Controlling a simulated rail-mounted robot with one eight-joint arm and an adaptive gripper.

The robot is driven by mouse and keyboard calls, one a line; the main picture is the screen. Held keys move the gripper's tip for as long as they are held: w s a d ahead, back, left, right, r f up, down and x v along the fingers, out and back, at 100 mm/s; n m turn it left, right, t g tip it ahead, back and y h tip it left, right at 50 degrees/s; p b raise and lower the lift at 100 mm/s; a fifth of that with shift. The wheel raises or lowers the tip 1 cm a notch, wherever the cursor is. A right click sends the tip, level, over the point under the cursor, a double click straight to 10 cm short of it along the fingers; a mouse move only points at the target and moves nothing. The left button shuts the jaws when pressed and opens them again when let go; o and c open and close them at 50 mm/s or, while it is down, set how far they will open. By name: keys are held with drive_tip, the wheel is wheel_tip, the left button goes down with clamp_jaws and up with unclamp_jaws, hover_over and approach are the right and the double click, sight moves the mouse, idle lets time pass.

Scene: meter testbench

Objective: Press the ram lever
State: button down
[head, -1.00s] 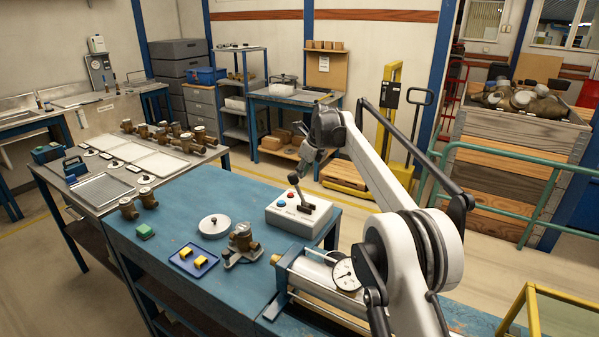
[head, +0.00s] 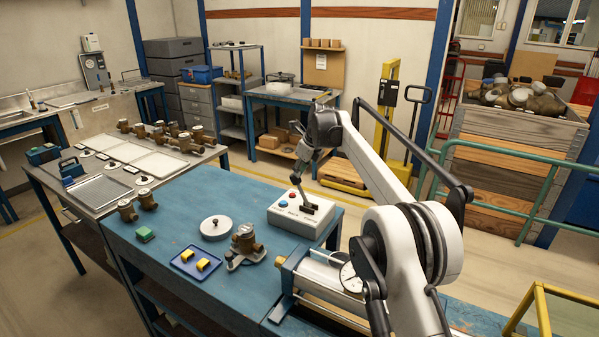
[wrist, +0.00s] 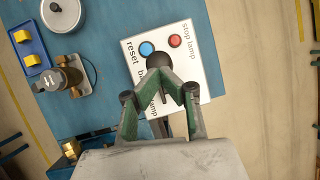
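Whether the tips touch the knob or are shut is unclear. The fingers hide part of the lever and box lettering.
A brass meter on a stand (head: 245,245), a white lid (head: 215,227) and a blue tray with yellow blocks (head: 196,262) sit to the left.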

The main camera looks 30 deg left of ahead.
drive_tip(key=shift+s, duration=0.1)
drive_tip(key=shift+d+r, duration=0.3)
drive_tip(key=a+b+v, duration=0.1)
drive_tip(key=v, duration=1.1)
drive_tip(key=shift+a+r, duration=0.35)
drive_tip(key=shift+r, duration=0.15)
drive_tip(key=shift+s, duration=0.15)
